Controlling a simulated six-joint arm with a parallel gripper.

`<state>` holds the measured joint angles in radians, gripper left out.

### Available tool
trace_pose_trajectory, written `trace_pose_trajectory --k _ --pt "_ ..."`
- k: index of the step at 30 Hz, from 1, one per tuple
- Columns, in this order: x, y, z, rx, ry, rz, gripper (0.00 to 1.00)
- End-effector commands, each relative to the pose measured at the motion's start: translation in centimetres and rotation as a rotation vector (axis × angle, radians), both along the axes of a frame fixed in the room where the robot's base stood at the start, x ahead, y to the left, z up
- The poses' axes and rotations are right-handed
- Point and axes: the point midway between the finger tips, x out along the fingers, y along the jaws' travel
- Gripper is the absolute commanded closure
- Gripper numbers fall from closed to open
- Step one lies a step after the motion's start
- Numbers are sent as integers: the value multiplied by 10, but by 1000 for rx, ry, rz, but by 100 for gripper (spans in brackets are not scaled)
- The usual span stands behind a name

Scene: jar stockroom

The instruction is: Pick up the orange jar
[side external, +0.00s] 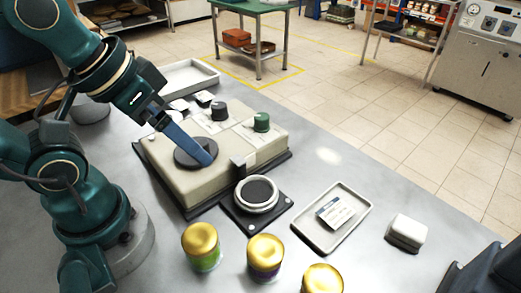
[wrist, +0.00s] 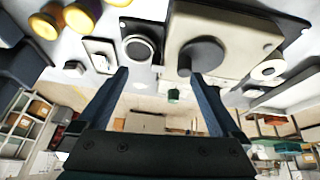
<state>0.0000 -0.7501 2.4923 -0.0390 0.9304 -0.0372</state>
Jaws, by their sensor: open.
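Three jars with gold lids stand in a row at the table's front edge. One has a green band (side external: 201,247) and the middle one a purple band (side external: 265,257). In the wrist view this third jar (wrist: 45,23) appears at the upper left, beside the purple-banded jar (wrist: 82,16). My gripper (wrist: 160,76) is open and empty, well away from the jars. In the side view my gripper (side external: 209,158) hangs over the beige device.
The beige device (side external: 270,138) with a dark disc and knobs fills mid-table. A round-topped black stand (side external: 230,208), a shallow tray with a card (side external: 361,211) and a white block (side external: 407,231) lie between it and the right side. Another tray (side external: 207,69) is at the back.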

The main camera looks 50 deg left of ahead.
Motion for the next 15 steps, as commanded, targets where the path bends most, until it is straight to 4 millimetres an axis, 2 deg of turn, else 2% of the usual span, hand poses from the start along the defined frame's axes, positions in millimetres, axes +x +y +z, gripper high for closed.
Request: trace_pose_trajectory --k 8,15 --pt "3 -47 9 -307 235 146 0" --pt "20 -90 10 -571 563 306 0"
